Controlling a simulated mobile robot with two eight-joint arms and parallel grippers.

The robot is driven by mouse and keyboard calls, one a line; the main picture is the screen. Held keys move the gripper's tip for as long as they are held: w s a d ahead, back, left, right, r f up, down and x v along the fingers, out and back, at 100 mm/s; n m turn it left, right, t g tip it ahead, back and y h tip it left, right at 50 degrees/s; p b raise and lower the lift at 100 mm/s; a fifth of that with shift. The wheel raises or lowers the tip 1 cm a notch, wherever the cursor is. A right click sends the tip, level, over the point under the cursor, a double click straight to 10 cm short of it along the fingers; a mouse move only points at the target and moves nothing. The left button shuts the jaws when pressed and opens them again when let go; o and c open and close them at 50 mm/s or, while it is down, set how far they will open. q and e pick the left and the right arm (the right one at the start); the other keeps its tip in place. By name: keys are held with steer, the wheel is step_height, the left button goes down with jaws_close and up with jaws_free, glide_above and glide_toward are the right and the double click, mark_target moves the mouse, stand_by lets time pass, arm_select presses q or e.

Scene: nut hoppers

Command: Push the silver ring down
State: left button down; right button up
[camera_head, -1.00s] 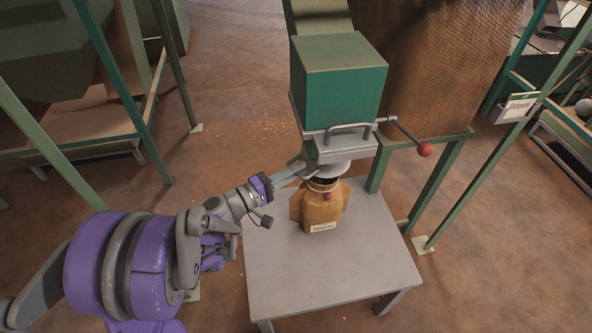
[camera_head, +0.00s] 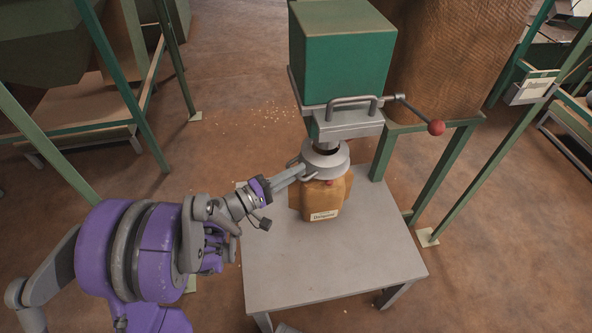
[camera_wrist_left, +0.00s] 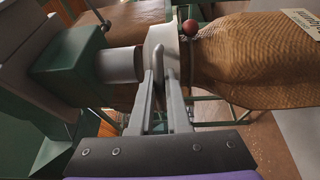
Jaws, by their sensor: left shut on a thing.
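The silver ring (camera_head: 325,162) sits around the hopper's spout, over the mouth of a brown sack (camera_head: 322,199) that stands upright on the grey table. In the left wrist view the ring (camera_wrist_left: 160,42) lies between the spout and the sack. My left gripper (camera_head: 300,172) reaches in from the left and is shut on the ring's handle at its near left side. The left wrist view shows the fingers (camera_wrist_left: 165,95) closed around that handle. The sack's top edge is hidden by the ring. My right gripper is not in view.
The green hopper box (camera_head: 341,55) with a grey handle stands above the sack. A lever with a red knob (camera_head: 436,128) sticks out to the right. The grey table (camera_head: 300,270) is bare in front. Green posts (camera_head: 135,90) stand at left.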

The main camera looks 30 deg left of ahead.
arm_select(q)
steer(key=shift+f, duration=0.2)
steer(key=c, duration=0.9)
jaws_free()
steer(key=shift+s, duration=0.1)
steer(key=p+v, duration=0.1)
steer(key=v, duration=0.9)
steer(key=shift+s+a, duration=0.25)
steer(key=shift+a, duration=0.05)
steer(key=shift+d, duration=0.1)
